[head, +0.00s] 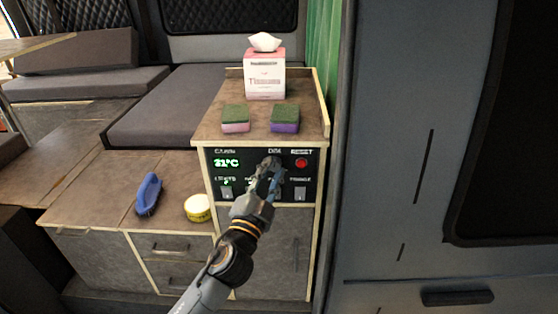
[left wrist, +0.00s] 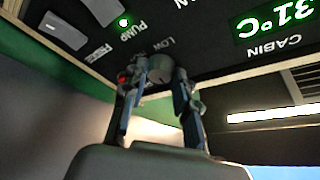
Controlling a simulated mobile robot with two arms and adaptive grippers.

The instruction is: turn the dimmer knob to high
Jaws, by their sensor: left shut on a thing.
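The black control panel (head: 235,176) is on the front of the small cabinet. The dimmer knob (head: 271,160) is below its top label, mostly hidden by my left gripper (head: 268,178). In the left wrist view, the two fingers of my left gripper (left wrist: 158,78) are around the knob, shut on it. The panel (left wrist: 205,35) looks upside down there, with the word LOW beside the knob. I cannot tell which way the knob points. My right gripper is not in view.
A green cabin temperature display (head: 226,163), a red button (head: 301,163) and rocker switches (head: 301,193) flank the knob. Two sponges (head: 285,119) and a tissue box (head: 265,75) stand on the cabinet. A blue brush (head: 149,193) and a yellow tub (head: 198,208) are on the lower counter.

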